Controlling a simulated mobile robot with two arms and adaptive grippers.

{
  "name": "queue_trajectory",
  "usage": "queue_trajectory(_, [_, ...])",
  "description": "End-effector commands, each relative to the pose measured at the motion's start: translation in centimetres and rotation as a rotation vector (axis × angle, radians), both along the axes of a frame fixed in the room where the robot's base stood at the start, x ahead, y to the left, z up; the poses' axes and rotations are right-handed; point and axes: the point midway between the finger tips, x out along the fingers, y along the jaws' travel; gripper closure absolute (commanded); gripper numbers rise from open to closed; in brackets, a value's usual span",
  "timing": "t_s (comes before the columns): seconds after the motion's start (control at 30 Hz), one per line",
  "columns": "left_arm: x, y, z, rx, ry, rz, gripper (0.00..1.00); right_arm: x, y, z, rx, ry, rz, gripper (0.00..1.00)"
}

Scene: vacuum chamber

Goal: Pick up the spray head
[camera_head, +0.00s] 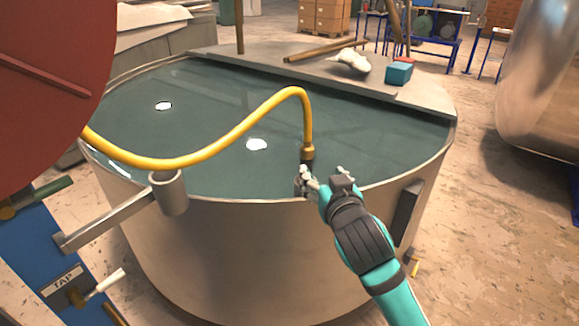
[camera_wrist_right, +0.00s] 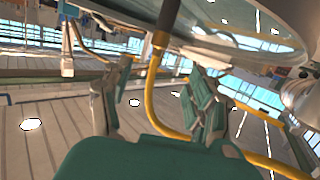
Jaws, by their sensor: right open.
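The spray head (camera_head: 307,155) is a dark piece with a brass collar at the end of a yellow hose (camera_head: 225,137). It hangs nose down at the near rim of the round water tank (camera_head: 260,245); its lower end is partly hidden by my gripper. My right gripper (camera_head: 326,180) is open just at the spray head's lower right. In the right wrist view the dark head (camera_wrist_right: 163,28) and yellow hose show beyond and between my spread fingers (camera_wrist_right: 160,85). I cannot tell whether a finger touches it. My left gripper is not in view.
A metal cup on a bracket (camera_head: 170,194) sticks out at the tank's near left, beside a blue post with a TAP label (camera_head: 63,280). A large red disc (camera_head: 45,80) fills the upper left. A teal-and-red box (camera_head: 399,72) and white cloth (camera_head: 352,60) lie on the tank's back ledge.

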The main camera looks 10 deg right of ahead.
Motion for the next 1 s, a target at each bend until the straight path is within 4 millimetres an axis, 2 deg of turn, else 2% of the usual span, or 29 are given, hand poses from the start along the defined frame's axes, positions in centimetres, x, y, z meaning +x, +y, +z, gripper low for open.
queue_trajectory(0.07, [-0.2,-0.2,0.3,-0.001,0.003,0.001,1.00,0.4,0.0,0.4,0.001,-0.006,-0.002,0.41])
queue_trajectory(0.17, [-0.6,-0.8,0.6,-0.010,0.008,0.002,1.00,2.0,-0.1,0.2,-0.001,-0.005,-0.003,0.41])
queue_trajectory(0.4, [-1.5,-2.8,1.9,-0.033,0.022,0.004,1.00,7.3,-0.1,-0.9,0.000,-0.004,-0.002,0.41])
queue_trajectory(0.6, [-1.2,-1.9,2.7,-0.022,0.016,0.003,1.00,10.7,0.0,-1.7,0.001,-0.005,-0.001,0.41])
queue_trajectory(0.87, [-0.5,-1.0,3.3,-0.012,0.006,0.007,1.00,12.4,0.1,-2.2,0.002,-0.005,0.001,0.41])
queue_trajectory(1.0, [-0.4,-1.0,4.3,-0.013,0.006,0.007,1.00,14.2,0.4,-2.7,0.000,-0.004,-0.001,0.41])
